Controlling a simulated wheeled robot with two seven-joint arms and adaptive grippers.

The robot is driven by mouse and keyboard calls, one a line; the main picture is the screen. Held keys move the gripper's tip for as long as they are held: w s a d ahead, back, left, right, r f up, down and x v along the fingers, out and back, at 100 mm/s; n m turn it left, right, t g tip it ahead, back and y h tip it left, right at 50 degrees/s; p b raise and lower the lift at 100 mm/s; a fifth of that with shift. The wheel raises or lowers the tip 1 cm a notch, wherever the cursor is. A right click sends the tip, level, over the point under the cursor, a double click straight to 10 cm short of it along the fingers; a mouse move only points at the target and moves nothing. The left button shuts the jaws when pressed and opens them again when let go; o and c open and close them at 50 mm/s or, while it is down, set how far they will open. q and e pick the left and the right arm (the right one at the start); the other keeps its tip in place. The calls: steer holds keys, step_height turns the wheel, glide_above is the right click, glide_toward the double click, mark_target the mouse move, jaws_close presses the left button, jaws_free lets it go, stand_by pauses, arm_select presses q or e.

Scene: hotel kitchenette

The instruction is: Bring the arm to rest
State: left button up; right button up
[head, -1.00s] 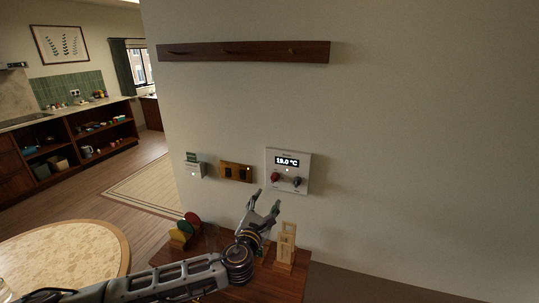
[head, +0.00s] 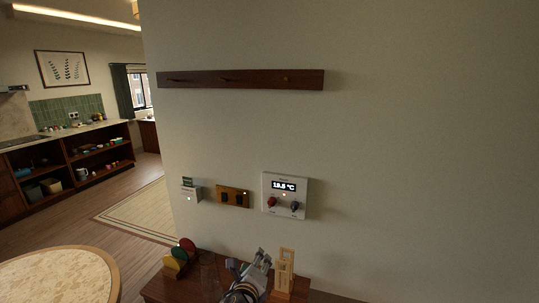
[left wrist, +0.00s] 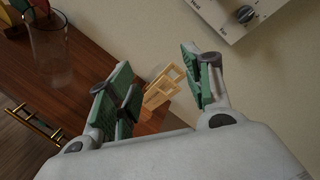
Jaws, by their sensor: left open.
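My left gripper (head: 255,268) is low in the head view, above the small wooden table (head: 158,288) and below the white thermostat panel (head: 285,195). In the left wrist view its green-padded fingers (left wrist: 158,72) stand wide apart with nothing held between them. A pale wooden frame-like stand (head: 284,270) is beside the gripper in the head view; it shows beyond the fingers in the left wrist view (left wrist: 164,86). The gripper is apart from the panel, whose knob (left wrist: 245,14) shows at the wrist view's top. My right gripper is out of sight.
A clear glass (left wrist: 48,48) and a rack of coloured discs (head: 180,254) stand on the table. A brass switch plate (head: 233,197) and a small white box (head: 191,192) are on the wall. A wooden peg rail (head: 240,78) hangs higher. A round table (head: 60,275) is at lower left.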

arm_select(q)
steer(key=s+a+f+n+g, duration=0.3)
steer(key=s+a+f+n, duration=0.25)
steer(key=s+n, duration=0.25)
steer(key=s+a+f+n+g+y, duration=0.1)
steer(key=s+a+f+n+g, duration=0.4)
steer(key=s+n, duration=0.35)
steer(key=s+a+f+n+g, duration=0.2)
steer(key=s+a+f+n, duration=0.45)
steer(key=n, duration=0.25)
steer(key=s+a+f+g+b, duration=0.1)
steer(key=s+f, duration=0.1)
steer(key=f, duration=1.5)
steer(key=s+f+g+b, duration=0.1)
steer(key=s+f, duration=0.1)
steer(key=f, duration=1.6)
steer(key=s+a+f+b, duration=0.1)
steer(key=s+a+f, duration=0.1)
steer(key=s+f, duration=0.8)
steer(key=s+a+f+b, duration=0.1)
steer(key=s+a+f, duration=0.1)
steer(key=s+f, duration=0.9)
steer(key=shift+s+a+m+g, duration=0.15)
steer(key=shift+s+m+g, duration=0.25)
steer(key=shift+s, duration=0.2)
